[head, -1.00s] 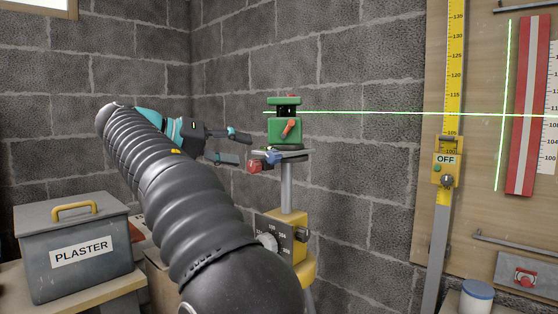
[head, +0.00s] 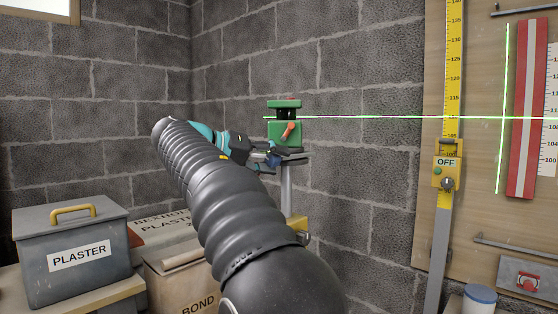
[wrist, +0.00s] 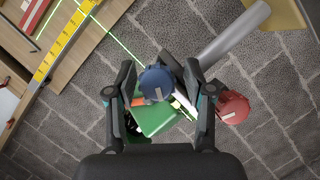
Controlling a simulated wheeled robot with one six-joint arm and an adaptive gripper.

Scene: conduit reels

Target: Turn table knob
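A green laser level (head: 285,124) with an orange lever stands on a small table (head: 296,157) on a grey post. A blue knob (wrist: 156,84) lies between the fingers of my gripper (wrist: 160,74) in the wrist view. A red knob (wrist: 232,107) sits outside the right finger. In the head view my gripper (head: 266,157) is at the table's left side, and the blue knob (head: 274,160) is only partly visible there. The red knob is hidden in that view.
A yellow housing (head: 299,223) on the post is mostly hidden behind my arm. A grey plaster box (head: 72,250) and cartons (head: 185,282) stand at lower left. A board with a yellow scale (head: 453,80) and a red level (head: 528,110) is at right.

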